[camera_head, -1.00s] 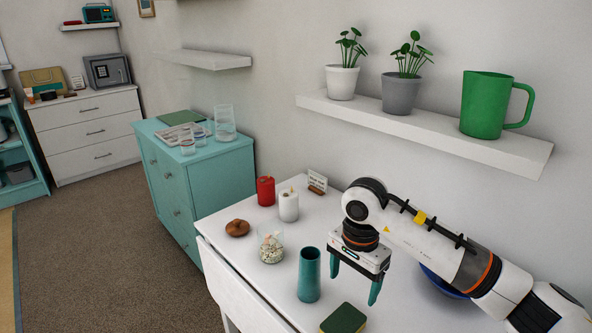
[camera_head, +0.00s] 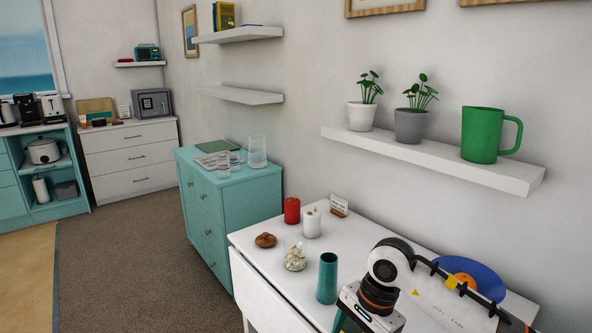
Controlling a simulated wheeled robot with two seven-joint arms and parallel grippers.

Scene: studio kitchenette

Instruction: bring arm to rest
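My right arm comes in from the lower right over the white table (camera_head: 262,284). Its gripper (camera_head: 362,318) is low at the bottom edge of the head view, just right of the teal vase (camera_head: 327,278). The fingers are mostly cut off by the frame, with a bit of teal finger at the left side, so their opening is hidden. My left gripper is not in view.
The table holds a red candle (camera_head: 292,210), a white candle (camera_head: 312,222), a small sign (camera_head: 339,205), a brown lidlike object (camera_head: 265,240), a glass of pebbles (camera_head: 295,258) and a blue bowl (camera_head: 487,280). A shelf (camera_head: 440,160) with plants and a green mug (camera_head: 482,135) hangs above.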

